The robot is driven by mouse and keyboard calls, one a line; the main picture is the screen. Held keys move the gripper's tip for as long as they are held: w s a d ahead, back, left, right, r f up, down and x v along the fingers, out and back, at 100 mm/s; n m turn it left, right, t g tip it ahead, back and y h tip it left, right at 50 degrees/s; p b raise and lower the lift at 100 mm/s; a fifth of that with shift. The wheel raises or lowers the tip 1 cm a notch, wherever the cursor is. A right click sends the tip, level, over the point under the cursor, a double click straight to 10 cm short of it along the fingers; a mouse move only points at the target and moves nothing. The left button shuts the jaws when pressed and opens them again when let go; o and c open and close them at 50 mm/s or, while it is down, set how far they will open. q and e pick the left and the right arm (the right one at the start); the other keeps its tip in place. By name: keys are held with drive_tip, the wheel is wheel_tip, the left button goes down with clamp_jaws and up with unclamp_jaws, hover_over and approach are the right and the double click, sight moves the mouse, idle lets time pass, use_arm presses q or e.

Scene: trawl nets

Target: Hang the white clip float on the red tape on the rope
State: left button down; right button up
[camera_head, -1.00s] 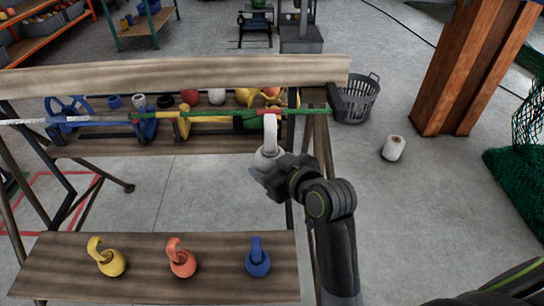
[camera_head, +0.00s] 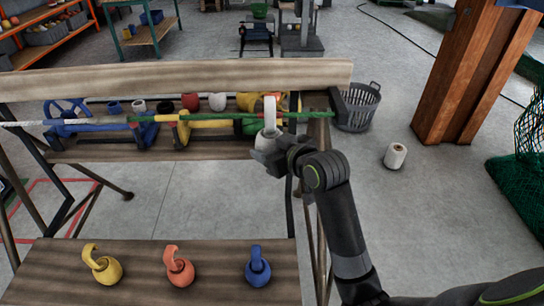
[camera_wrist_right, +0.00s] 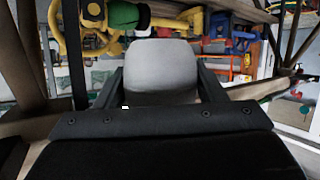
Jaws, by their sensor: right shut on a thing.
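The white clip float (camera_head: 266,142) is upright in my right gripper (camera_head: 268,158), its hook (camera_head: 270,106) pointing up. In the head view the hook overlaps the rope (camera_head: 210,117) near its green right part, its top above the rope line. I cannot tell whether hook and rope touch. In the right wrist view the float (camera_wrist_right: 160,68) fills the space between the fingers. I cannot make out the red tape clearly. My left gripper is not in view.
Yellow (camera_head: 105,268), orange (camera_head: 179,270) and blue (camera_head: 257,270) clip floats stand on the front plank (camera_head: 60,270). Various gear lies on the shelf behind the rope. A grey basket (camera_head: 358,106) and a white roll (camera_head: 395,155) stand on the floor to the right.

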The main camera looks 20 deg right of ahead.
drive_tip(key=shift+w+d+b, duration=0.2)
drive_tip(key=shift+w+b, duration=0.15)
drive_tip(key=shift+w, duration=0.4)
drive_tip(key=shift+f+b, duration=0.6)
drive_tip(key=shift+f, duration=0.75)
drive_tip(key=o, duration=1.1)
drive_tip(key=shift+s, duration=0.1)
drive_tip(key=p+v, duration=0.7)
drive_tip(key=v, duration=1)
drive_tip(key=shift+s+r+p, duration=0.1)
drive_tip(key=shift+s+p, duration=0.1)
drive_tip(key=shift+p, duration=0.2)
